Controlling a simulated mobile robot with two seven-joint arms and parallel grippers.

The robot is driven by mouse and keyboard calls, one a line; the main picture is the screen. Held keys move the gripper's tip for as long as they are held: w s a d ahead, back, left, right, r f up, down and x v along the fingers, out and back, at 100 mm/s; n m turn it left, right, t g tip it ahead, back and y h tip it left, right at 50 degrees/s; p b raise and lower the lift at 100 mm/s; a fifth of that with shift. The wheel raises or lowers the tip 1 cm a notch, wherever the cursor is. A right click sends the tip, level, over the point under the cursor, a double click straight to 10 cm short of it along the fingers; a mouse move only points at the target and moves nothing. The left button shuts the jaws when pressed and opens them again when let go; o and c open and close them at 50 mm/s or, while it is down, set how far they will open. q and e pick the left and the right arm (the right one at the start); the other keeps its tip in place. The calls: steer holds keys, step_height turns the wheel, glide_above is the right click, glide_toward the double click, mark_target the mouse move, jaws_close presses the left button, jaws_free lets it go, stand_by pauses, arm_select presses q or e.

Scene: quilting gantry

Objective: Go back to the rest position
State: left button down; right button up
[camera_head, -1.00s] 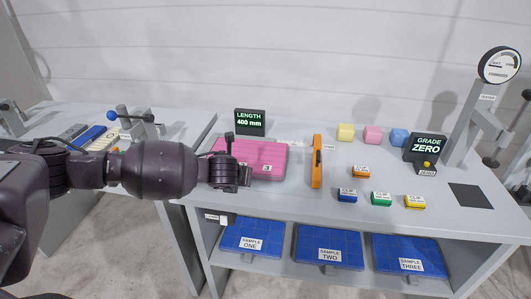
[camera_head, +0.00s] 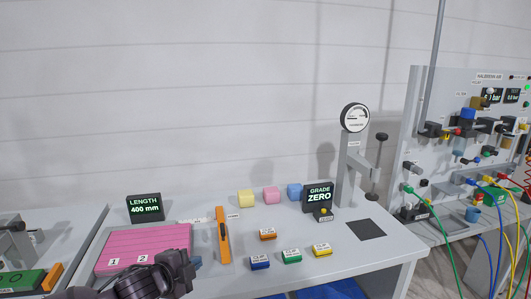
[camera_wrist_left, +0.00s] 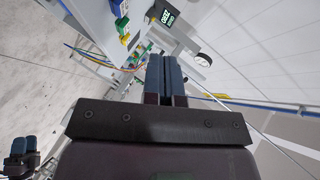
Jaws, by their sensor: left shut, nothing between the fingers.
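My left gripper (camera_head: 193,262) is at the bottom of the head view, in front of the pink block's right end. In the left wrist view its two dark blue fingers (camera_wrist_left: 166,72) are together with nothing between them. The pink block (camera_head: 150,243), marked 1 and 2, lies on the grey bench, partly covered by my left arm. In the lower left corner of the left wrist view is a dark part with two blue finger-like pieces (camera_wrist_left: 22,148), which looks like my right gripper. Its jaw state is unclear. No right arm shows in the head view.
An orange tool (camera_head: 222,236) stands right of the pink block. Small coloured clips (camera_head: 291,257) and cubes (camera_head: 271,195) are on the bench. A dial gauge stand (camera_head: 352,160) rises at its right end. A panel with hoses (camera_head: 470,150) is farther right.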

arm_select(q)
steer(key=s+a+f+n+y, duration=0.3)
steer(key=s+a+f+n, duration=0.2)
steer(key=s+f+n, duration=0.4)
steer(key=s+a+f+n+g+y+b, duration=0.1)
steer(key=s+a+f+n+y, duration=0.2)
steer(key=s+f+n, duration=0.6)
steer(key=s+a+f, duration=0.2)
steer(key=s+f, duration=0.2)
steer(key=s, duration=0.6)
steer(key=shift+s+f, duration=0.25)
steer(key=shift+f, duration=0.05)
steer(key=shift+a, duration=0.1)
